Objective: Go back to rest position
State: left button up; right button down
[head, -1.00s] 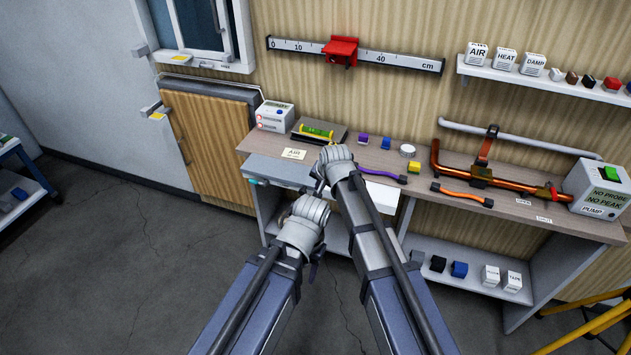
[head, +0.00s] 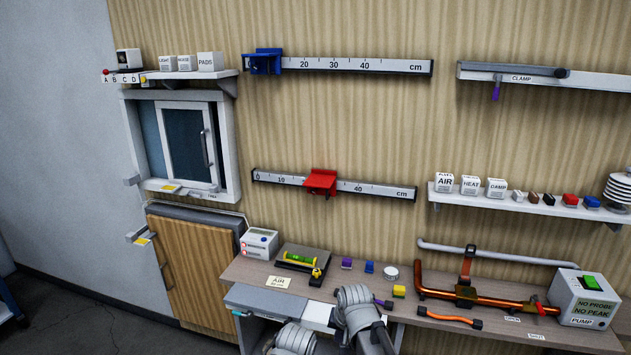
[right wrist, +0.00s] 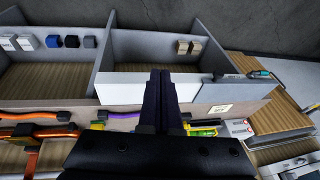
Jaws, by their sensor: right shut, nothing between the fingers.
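My right gripper (head: 357,312) is at the lower middle of the head view, in front of the bench's front edge. In the right wrist view its two dark fingers (right wrist: 161,97) lie together, shut with nothing between them. My left gripper (head: 292,341) is lower and to the left, cut off by the bottom edge of the head view. Its fingers are hidden, so I cannot tell if it is open or shut.
The bench (head: 440,337) carries a green-and-yellow level (head: 300,260), a copper pipe (head: 480,298), a pump box (head: 585,299) and small blocks. A grey drawer front (head: 265,301) is close to my left gripper. Rulers and shelves hang on the wall. Open floor (head: 80,320) lies at left.

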jog(key=s+d+f+n+g+h, duration=0.1)
jog(key=s+d+n+g, duration=0.2)
jog(key=s+d, duration=0.9)
jog(key=s+a+n, duration=0.1)
jog(key=s+a, duration=0.2)
jog(key=a, duration=0.3)
jog(key=s+a+n+g+h, duration=0.1)
jog(key=s+a+n, duration=0.1)
jog(key=s+a, duration=0.2)
jog(key=shift+a+n, duration=0.3)
jog(key=shift+a, duration=0.85)
